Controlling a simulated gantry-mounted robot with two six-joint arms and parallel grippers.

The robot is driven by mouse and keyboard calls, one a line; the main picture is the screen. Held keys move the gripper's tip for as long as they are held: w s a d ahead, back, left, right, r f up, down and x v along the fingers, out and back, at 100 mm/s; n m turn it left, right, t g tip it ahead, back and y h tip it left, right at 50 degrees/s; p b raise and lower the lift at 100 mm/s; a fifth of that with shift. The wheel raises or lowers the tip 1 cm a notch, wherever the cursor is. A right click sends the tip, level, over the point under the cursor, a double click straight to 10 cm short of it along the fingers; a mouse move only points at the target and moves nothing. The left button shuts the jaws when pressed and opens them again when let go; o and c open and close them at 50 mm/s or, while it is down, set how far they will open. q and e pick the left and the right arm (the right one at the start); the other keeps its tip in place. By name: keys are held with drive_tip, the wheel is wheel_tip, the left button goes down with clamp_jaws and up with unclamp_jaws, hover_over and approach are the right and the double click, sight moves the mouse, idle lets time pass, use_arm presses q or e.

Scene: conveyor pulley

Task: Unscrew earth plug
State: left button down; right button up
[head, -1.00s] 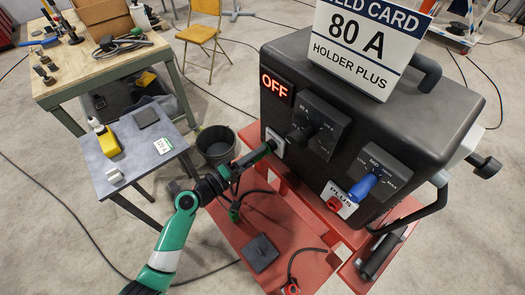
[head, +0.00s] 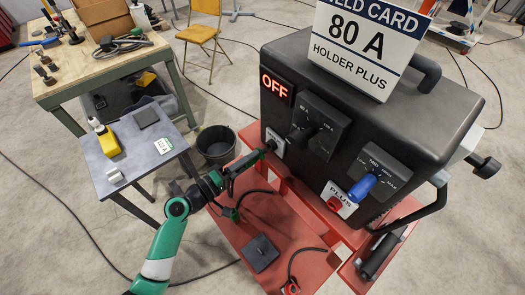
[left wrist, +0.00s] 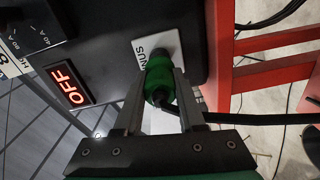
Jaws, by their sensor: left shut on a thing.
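The green earth plug (left wrist: 158,82) sits at the socket on the white MINUS plate (left wrist: 150,46) on the welder's front in the left wrist view. In the head view this plate (head: 275,142) is partly covered by my gripper. My left gripper (head: 264,151) is shut around the plug, with one finger on each side in the left wrist view (left wrist: 158,95). A black cable leaves the plug. How far the plug is screwed in cannot be told. My right gripper is in neither view.
The black welder (head: 400,100) stands on a red cart (head: 285,215). Its display reads OFF. A red plug is at the PLUS plate (head: 340,199). A grey side table (head: 112,170) and a dark bucket (head: 216,145) stand left of the cart.

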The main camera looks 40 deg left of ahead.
use_arm(q)
drive_tip(key=shift+s+a, duration=0.25)
drive_tip(key=shift+s, duration=1.25)
drive_tip(key=shift+s+a, duration=0.2)
drive_tip(key=shift+s, duration=1.25)
drive_tip(key=m, duration=1.1)
drive_tip(key=shift+m, duration=0.4)
